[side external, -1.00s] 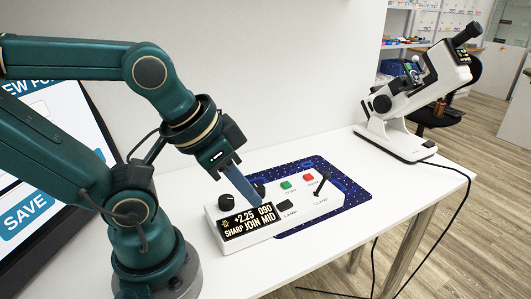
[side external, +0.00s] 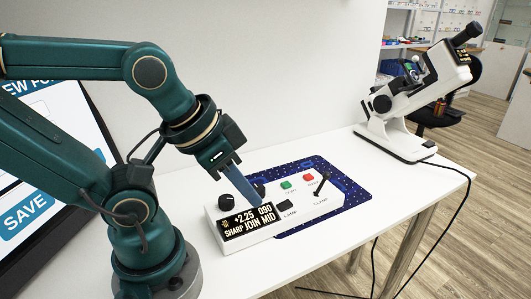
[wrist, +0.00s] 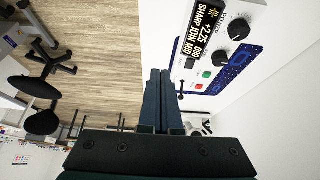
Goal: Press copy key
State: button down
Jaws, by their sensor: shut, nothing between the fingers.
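The white control panel (side external: 330,205) lies on the white table. Its green key (side external: 286,185) has a small label in front that seems to read COPY. The green key also shows in the wrist view (wrist: 207,74). A red key (side external: 308,177) is to its right, and a black key (side external: 284,204) labelled LAMP is in front of it. My gripper (side external: 256,201) is shut and empty, its blue fingers slanting down to the panel behind the display, left of the green key. I cannot tell whether the tips touch the panel. In the wrist view the fingertips (wrist: 160,73) point past the panel's edge.
The panel has a lit display (side external: 248,224), a black knob (side external: 227,202), another knob partly behind my fingers, and an upright black clamp lever (side external: 321,185). A blue dotted mat (side external: 352,190) lies under it. A white lensmeter-like instrument (side external: 405,125) stands at the far right.

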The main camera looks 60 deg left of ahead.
dwell(0.3)
jog(key=w+d+r+n+h, duration=0.2)
jog(key=d+n, duration=0.1)
jog(key=n+t+h, duration=0.2)
jog(key=n+t, duration=0.1)
jog(key=n, duration=1.6)
send_over(281, 183)
notch_tip(281, 183, down, 3)
jog(key=shift+r, duration=0.2)
jog(key=shift+f, duration=0.1)
jog(key=shift+f, duration=4.35)
jog(key=shift+f, duration=0.1)
